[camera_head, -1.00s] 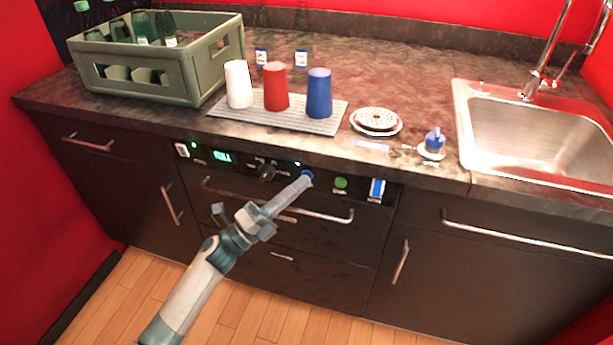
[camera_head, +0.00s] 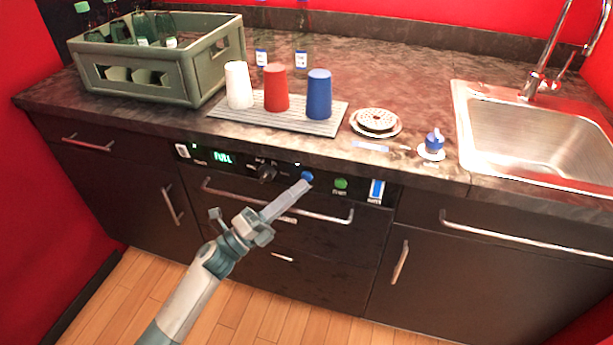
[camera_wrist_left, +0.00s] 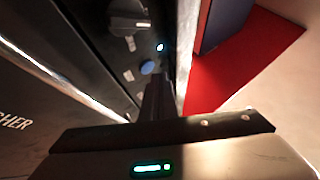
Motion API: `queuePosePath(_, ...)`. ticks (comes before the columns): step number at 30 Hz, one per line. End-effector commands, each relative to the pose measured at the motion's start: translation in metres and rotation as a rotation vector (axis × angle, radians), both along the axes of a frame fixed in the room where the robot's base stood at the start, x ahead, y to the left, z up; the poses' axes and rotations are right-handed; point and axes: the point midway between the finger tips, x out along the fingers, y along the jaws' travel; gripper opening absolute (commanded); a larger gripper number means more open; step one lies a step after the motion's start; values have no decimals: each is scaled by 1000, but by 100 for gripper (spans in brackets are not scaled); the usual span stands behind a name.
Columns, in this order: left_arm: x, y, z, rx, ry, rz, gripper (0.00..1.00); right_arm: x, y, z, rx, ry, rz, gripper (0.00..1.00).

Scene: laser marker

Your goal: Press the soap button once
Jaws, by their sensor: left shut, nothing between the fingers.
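The blue round button (camera_head: 307,176), which I take to be the soap button, sits on the dark front panel (camera_head: 237,166) of the machine below the counter. Any label under it is hidden by my gripper. My left gripper (camera_head: 302,186) is shut and empty, its fingertips just below and left of the button, seemingly with a small gap. In the left wrist view the blue button (camera_wrist_left: 147,67) shows just beyond the dark fingers (camera_wrist_left: 155,95). My right gripper is not in view.
The panel also has a dark knob (camera_head: 267,173), a green button (camera_head: 341,183) and a blue-and-white indicator (camera_head: 377,190). A handle bar (camera_head: 335,217) juts out below. Cups, a bottle crate (camera_head: 190,75) and a sink (camera_head: 540,130) are on the counter above.

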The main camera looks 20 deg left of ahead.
Motion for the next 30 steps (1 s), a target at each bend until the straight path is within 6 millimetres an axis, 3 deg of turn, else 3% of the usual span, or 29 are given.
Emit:
queuePosePath(11,-3,0,0,-1,1,0,0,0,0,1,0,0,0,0)
queuePosePath(30,-49,1,0,0,1,-1,0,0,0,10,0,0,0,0)
